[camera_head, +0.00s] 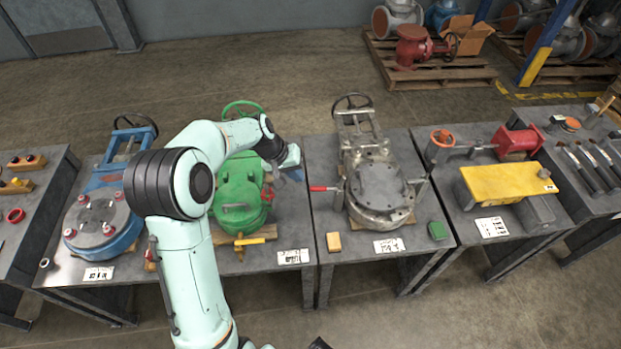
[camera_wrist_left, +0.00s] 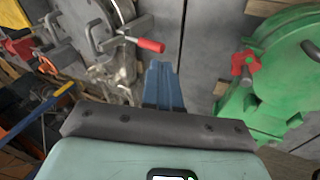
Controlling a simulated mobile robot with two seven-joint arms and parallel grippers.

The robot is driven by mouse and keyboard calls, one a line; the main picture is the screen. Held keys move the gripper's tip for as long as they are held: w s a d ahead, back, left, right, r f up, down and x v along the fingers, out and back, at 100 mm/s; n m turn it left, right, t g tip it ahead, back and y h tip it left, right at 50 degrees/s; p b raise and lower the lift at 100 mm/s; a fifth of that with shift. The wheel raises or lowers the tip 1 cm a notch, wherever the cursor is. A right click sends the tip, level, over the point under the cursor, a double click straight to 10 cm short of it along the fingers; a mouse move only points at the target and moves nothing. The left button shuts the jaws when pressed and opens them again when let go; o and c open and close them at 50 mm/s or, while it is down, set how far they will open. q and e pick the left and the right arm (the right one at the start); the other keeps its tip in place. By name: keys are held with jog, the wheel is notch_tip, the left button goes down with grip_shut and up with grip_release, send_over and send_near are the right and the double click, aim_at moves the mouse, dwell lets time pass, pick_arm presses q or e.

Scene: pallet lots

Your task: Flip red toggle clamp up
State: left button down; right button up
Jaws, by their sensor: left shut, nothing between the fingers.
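A toggle clamp with a red handle (camera_head: 322,188) sits on the left side of the grey valve (camera_head: 378,188). The handle lies about level and points left; in the left wrist view the red handle (camera_wrist_left: 150,45) shows just beyond the fingertips. The green valve (camera_head: 238,190) has a red clamp-like part (camera_head: 267,192) on its right side, which also shows in the left wrist view (camera_wrist_left: 245,66). My left gripper (camera_head: 294,174) is shut and empty, between the two valves above the gap, apart from the red handle. My right gripper is not in view.
A blue valve (camera_head: 103,220) stands left, partly behind my left arm. A yellow block (camera_head: 333,241) and a green block (camera_head: 438,230) lie at the grey valve's table front. A yellow plate (camera_head: 505,182) and red vise (camera_head: 517,142) are on the right table.

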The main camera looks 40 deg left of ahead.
pick_arm(q)
jog(key=shift+s+a+r, duration=0.45)
jog(key=shift+s+r, duration=0.1)
jog(key=shift+s, duration=0.1)
jog(key=shift+s+a+r, duration=0.4)
jog(key=shift+s+r, duration=0.1)
jog(key=shift+s, duration=0.15)
